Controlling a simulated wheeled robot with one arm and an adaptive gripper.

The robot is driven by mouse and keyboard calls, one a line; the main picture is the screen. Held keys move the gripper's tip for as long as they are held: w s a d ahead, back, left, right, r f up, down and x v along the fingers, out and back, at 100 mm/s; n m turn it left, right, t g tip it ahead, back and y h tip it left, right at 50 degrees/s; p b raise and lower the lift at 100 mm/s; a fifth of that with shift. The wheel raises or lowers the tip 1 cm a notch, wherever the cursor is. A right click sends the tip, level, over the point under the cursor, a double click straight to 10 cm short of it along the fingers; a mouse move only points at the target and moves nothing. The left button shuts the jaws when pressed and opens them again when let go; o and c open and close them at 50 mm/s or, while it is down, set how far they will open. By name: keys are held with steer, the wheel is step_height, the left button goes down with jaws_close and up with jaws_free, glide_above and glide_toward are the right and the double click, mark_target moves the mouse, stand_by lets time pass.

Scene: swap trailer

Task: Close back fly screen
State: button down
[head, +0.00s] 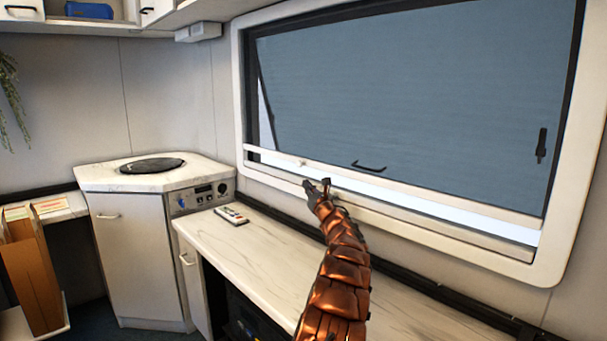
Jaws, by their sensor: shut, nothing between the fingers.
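The back window (583,170) has a wide white frame and sits on the wall at upper right. A grey-blue, finely lined surface (410,90) fills most of its opening; I cannot tell whether this is the fly screen. A white bar (272,157) with a small knob (303,163) runs along the bottom of the opening. A black handle (368,166) shows just above the bar, and a black latch (541,146) is at the right. My gripper (318,186) is shut and empty, in front of the lower frame, a little below the knob. I cannot tell whether it touches the frame.
A marble-look counter (265,260) runs below the window, with a remote control (231,215) on it. A corner cabinet (130,250) with a round black top plate (152,166) stands at left. Overhead cupboards (60,23) hang at upper left.

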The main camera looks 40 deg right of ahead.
steer(key=shift+w+d+r+p, duration=0.25)
steer(key=shift+w+r+p, duration=0.2)
steer(key=shift+w+r, duration=0.45)
steer(key=shift+w+d+r+p, duration=0.2)
steer(key=shift+w+r+p, duration=0.25)
steer(key=shift+w+r, duration=0.45)
steer(key=shift+s+r, duration=0.1)
steer(key=shift+s, duration=0.05)
steer(key=shift+r, duration=0.1)
